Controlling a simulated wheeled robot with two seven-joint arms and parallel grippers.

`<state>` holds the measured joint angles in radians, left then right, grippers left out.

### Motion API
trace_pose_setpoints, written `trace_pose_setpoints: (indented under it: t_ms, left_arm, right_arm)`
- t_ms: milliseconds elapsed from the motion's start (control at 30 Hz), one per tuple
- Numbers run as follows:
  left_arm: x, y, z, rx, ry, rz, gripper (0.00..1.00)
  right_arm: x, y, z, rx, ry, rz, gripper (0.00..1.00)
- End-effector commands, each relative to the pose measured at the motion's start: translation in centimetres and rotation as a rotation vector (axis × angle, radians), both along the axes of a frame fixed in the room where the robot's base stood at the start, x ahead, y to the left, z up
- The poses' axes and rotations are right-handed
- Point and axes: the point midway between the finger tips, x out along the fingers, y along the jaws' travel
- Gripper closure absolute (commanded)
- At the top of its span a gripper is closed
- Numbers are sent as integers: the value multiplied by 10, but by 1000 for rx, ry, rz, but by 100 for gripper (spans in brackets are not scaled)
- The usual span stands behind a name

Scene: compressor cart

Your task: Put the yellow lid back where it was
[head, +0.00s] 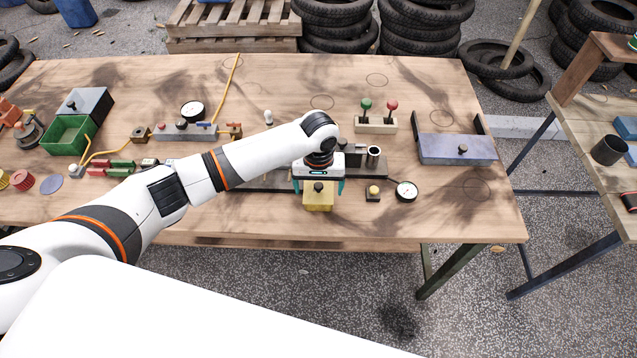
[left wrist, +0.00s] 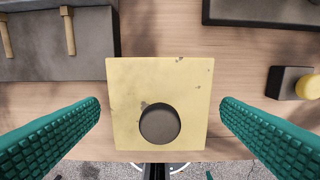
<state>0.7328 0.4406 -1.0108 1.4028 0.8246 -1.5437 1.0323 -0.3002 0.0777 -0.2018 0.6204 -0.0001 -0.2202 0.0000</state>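The yellow lid (head: 318,200) is a square plate with a dark round knob, near the front edge of the table. In the left wrist view the lid (left wrist: 185,90) fills the middle, its knob facing the camera. My left gripper (head: 318,180) is above the lid, pointing down. Its two green fingers (left wrist: 160,125) are spread on either side of the lid, with a gap on each side. What lies under the lid is hidden. My right gripper is not in view.
A small dark block with a yellow button (head: 373,193) and a round gauge (head: 406,191) stand just right of the lid. A dark unit (head: 250,178) lies behind and left. An open green box (head: 68,136) is far left; a blue-grey box (head: 457,149) is right.

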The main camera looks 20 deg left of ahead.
Motion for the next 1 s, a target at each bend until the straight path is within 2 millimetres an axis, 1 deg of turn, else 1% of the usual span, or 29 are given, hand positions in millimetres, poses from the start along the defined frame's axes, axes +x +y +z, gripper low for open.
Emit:
trace_pose_setpoints:
  t_ms: [267,367,433,567,800,900,1000]
  left_arm:
    - [0,0,0,0,0,0,10]
    - [0,0,5,-1,-1,0,10]
    - [1,0,12,0,-3,-1,10]
    - [1,0,36,-2,-4,-1,10]
    - [1,-1,91,-3,-4,-1,10]
    - [1,0,108,-2,-4,1,10]
    - [1,-1,121,-3,-2,0,10]
  right_arm:
    - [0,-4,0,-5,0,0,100]
    - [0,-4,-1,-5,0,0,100]
    - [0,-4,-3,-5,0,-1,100]
    - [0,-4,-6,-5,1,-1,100]
    - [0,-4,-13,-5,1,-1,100]
    - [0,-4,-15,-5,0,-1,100]
    - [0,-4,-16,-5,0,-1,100]
